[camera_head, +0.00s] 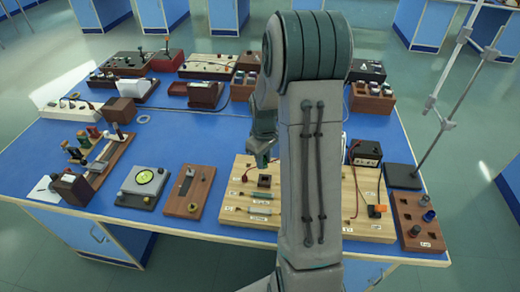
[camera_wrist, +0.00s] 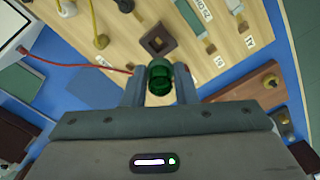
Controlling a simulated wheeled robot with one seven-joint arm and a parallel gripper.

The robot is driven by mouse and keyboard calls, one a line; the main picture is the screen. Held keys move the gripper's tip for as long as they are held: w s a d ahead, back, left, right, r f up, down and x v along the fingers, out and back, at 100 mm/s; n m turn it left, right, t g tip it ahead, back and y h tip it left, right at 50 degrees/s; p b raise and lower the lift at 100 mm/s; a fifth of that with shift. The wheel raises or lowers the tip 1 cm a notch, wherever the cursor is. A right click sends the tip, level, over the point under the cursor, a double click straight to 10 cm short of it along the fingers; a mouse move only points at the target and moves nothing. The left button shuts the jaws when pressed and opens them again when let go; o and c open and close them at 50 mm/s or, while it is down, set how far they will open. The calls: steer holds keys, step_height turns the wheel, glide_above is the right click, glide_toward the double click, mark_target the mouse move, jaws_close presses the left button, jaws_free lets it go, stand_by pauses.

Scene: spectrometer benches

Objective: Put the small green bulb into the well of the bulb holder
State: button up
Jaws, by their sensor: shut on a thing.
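The small green bulb (camera_wrist: 160,79) is held between the two fingers of my gripper (camera_wrist: 160,88) in the wrist view. The bulb holder is a brown square block with a dark square well (camera_wrist: 158,40). It lies just beyond the bulb in the wrist view, and the bulb appears apart from it. In the head view, the holder (camera_head: 264,181) sits on the left wooden board, and my gripper (camera_head: 263,150) is above and close to it.
The wooden board (camera_head: 238,200) carries labels and small parts around the holder. A red wire (camera_wrist: 105,67) runs over to the board. A brown board with a metal strip (camera_head: 189,190) lies to the left. A metal stand (camera_head: 440,120) rises at the right.

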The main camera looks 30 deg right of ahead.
steer(key=shift+s+f, duration=0.2)
steer(key=shift+f, duration=0.05)
steer(key=shift+d+f+b, duration=0.25)
steer(key=shift+f+b, duration=0.2)
steer(key=shift+a+f+b, duration=0.1)
steer(key=shift+f+b, duration=1.75)
steer(key=shift+f, duration=0.7)
steer(key=o, duration=1)
steer(key=shift+o, duration=0.2)
step_height(320, 180, up, 14)
steer(key=shift+f+b, duration=0.1)
steer(key=shift+b, duration=0.4)
